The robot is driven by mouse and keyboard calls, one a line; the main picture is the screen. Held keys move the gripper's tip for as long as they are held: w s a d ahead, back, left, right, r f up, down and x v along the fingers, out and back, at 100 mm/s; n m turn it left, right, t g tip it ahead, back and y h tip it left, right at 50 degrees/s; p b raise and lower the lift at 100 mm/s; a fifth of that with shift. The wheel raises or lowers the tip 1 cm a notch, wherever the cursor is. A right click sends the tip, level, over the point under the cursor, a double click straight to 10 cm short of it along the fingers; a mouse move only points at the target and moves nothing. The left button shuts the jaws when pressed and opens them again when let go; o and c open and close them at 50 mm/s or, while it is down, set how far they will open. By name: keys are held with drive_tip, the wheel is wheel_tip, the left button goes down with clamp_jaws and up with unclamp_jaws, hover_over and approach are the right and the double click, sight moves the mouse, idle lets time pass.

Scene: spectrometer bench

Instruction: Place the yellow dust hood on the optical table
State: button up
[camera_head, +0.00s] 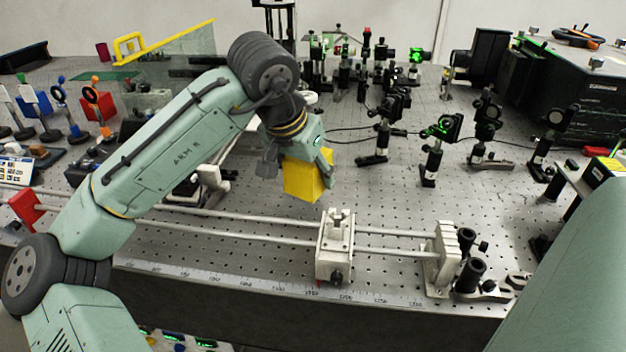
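The yellow dust hood (304,181) is a box-like yellow piece in the middle of the view. My gripper (298,158) comes down over it from the upper left and is shut on it, with a finger showing at its upper right. The hood hangs slightly tilted and looks to be above the optical table (400,205), a grey top with a grid of holes. The gap beneath the hood is hard to judge. The finger on the far side is partly hidden.
A rail with a white carriage (336,248) runs along the front edge, ending at a bracket (440,260). Several optic mounts (432,160) stand at the right and back. A dark box (580,100) is at the far right. Bare table lies right of the hood.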

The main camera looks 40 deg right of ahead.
sight(298, 162)
drive_tip(key=shift+f, duration=1.55)
drive_tip(key=shift+f, duration=0.6)
drive_tip(key=o, duration=1.1)
drive_tip(key=shift+r, duration=0.1)
drive_tip(key=shift+r, duration=0.35)
drive_tip(key=b+v, duration=0.1)
drive_tip(key=v, duration=1.1)
drive_tip(key=shift+r, duration=0.2)
